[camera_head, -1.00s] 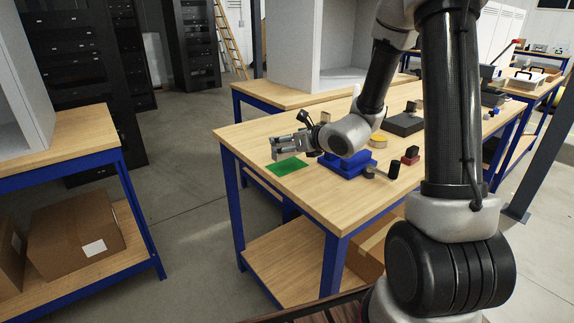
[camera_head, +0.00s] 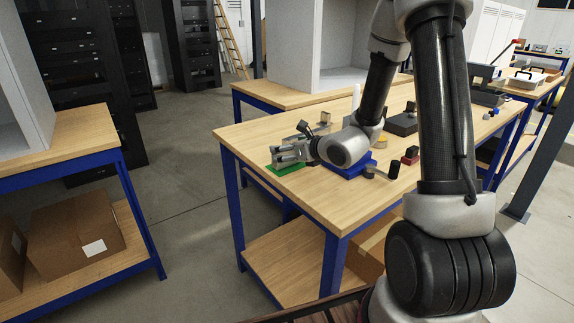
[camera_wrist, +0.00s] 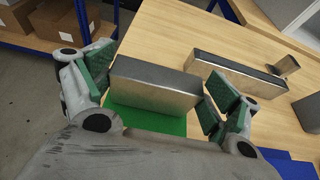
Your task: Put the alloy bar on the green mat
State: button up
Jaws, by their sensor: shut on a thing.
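My gripper (camera_head: 281,155) is low over the green mat (camera_head: 290,170) near the table's left edge. In the wrist view, my gripper (camera_wrist: 158,92) is shut on a silver metal block with a dark top, the alloy bar (camera_wrist: 152,90), which spans between its green finger pads. The green mat (camera_wrist: 150,119) shows just below the bar. Whether the bar touches the mat cannot be told. In the head view the bar is hard to tell from the fingers.
A second, longer metal bar (camera_wrist: 224,72) lies right of my gripper, with a small metal piece (camera_wrist: 287,65) beyond it. A blue tray (camera_head: 345,168) stands right of the mat. A red and black block (camera_head: 410,156) is farther right. The table's near left corner is clear.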

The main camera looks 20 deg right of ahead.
jog(key=shift+f, duration=0.15)
jog(key=o, duration=1)
jog(key=shift+f, duration=0.1)
jog(key=v, duration=0.7)
jog(key=shift+s+d, duration=0.1)
jog(key=shift+s, duration=0.1)
